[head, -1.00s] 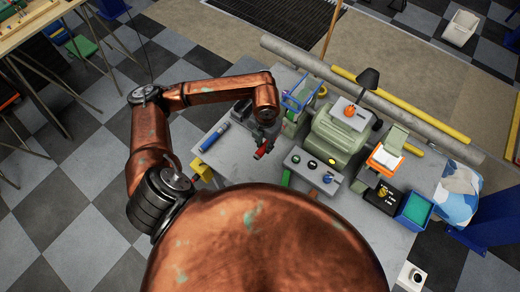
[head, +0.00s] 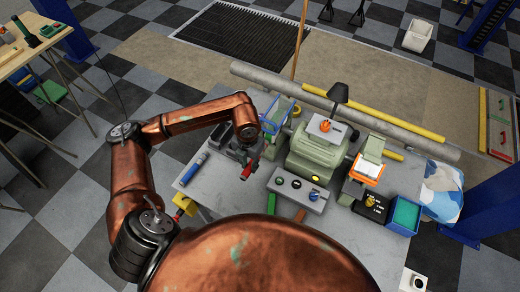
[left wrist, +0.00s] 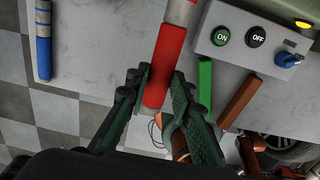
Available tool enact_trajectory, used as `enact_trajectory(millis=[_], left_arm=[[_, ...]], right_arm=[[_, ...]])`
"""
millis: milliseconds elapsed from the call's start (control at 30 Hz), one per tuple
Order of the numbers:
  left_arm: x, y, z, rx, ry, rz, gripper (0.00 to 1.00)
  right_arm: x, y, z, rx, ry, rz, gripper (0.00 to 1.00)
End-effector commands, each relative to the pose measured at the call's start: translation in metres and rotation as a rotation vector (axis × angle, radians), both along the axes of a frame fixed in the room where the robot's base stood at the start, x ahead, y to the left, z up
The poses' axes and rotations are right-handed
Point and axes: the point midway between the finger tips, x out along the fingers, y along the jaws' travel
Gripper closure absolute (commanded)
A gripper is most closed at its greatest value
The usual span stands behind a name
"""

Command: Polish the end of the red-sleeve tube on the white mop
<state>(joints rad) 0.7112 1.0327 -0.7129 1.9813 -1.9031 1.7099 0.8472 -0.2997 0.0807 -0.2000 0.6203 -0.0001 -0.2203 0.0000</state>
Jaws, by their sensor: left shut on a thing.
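My left gripper (head: 243,158) is shut on the red-sleeve tube (head: 247,172) above the left part of the grey bench. In the left wrist view the red sleeve (left wrist: 166,55) passes between the two dark green fingers (left wrist: 160,90), and bare grey tube shows past the sleeve at the top edge. The green polishing machine (head: 318,148) stands to the right of the gripper, apart from the tube. I cannot pick out the white mop clearly; my arm and the blue-framed guard (head: 278,112) crowd that side of the machine. My right gripper is not in view.
A blue-sleeve tube (head: 195,170) lies on the bench left of the gripper. A control box (head: 298,188) with ON and OFF buttons sits in front of the machine, with green (left wrist: 205,85) and brown (left wrist: 238,100) bars beside it. A lamp (head: 338,95) stands on the machine.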

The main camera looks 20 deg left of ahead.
Motion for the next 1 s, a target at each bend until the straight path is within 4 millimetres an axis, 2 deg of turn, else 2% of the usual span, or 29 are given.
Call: enact_trajectory(millis=[1000], left_arm=[[0.014,-0.001,0.000,0.000,-0.001,0.000,1.00]], right_arm=[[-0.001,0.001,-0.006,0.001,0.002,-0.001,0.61]])
